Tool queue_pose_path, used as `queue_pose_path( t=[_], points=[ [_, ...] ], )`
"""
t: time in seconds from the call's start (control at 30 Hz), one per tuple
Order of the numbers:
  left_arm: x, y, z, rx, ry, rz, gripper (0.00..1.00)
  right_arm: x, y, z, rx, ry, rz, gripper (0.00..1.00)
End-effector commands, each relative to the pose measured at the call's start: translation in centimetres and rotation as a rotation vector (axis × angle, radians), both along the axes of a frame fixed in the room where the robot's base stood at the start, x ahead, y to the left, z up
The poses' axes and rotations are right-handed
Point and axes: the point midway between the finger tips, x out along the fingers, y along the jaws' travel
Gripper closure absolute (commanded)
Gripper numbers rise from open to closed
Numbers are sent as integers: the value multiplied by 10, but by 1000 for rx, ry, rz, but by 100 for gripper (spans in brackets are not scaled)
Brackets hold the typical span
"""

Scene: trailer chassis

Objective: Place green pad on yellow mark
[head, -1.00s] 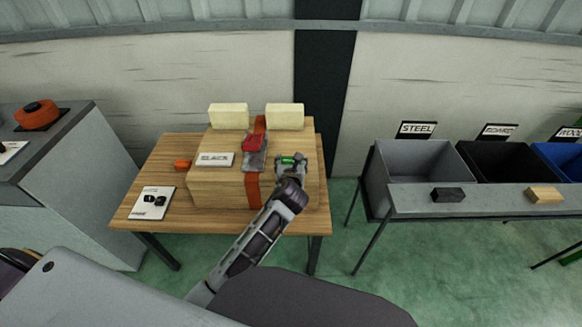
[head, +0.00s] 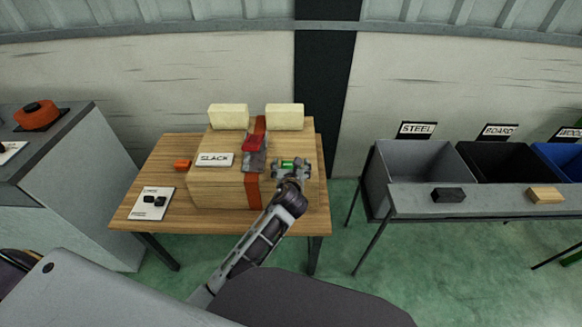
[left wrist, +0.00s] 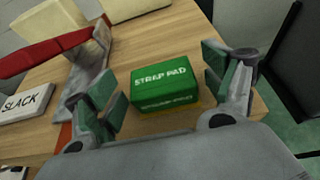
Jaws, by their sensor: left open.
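The green pad (left wrist: 160,86), a block lettered STRAP PAD, sits on the wooden box top, to the right of the strap buckle. In the head view the pad (head: 288,163) shows small between my fingers. A strip of the yellow mark (left wrist: 194,109) shows along the pad's near right edge; the rest is hidden under or behind it. My left gripper (head: 290,170) is open around the pad. In the left wrist view its fingers (left wrist: 168,92) stand apart from the pad on both sides. My right gripper is not in view.
An orange strap (head: 252,190) with a red-handled buckle (head: 255,148) crosses the box. A SLACK card (head: 215,159) lies left of it, and two cream blocks (head: 284,117) stand behind. A steel bin (head: 415,170) stands right of the table.

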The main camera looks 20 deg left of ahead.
Motion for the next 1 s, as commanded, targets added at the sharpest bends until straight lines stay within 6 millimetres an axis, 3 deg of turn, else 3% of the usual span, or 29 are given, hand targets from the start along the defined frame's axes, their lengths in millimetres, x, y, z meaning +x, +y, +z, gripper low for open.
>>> queue_pose_path(
  t=[0.3, 0.53, 1.0],
  points=[
    [0, 0, 3, -1, -1, 0, 17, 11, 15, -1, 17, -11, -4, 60],
    [-15, -4, 9, 1, 0, -1, 17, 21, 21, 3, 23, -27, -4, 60],
    [-70, -20, 33, 1, 0, 0, 17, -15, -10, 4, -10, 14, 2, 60]
  ],
)
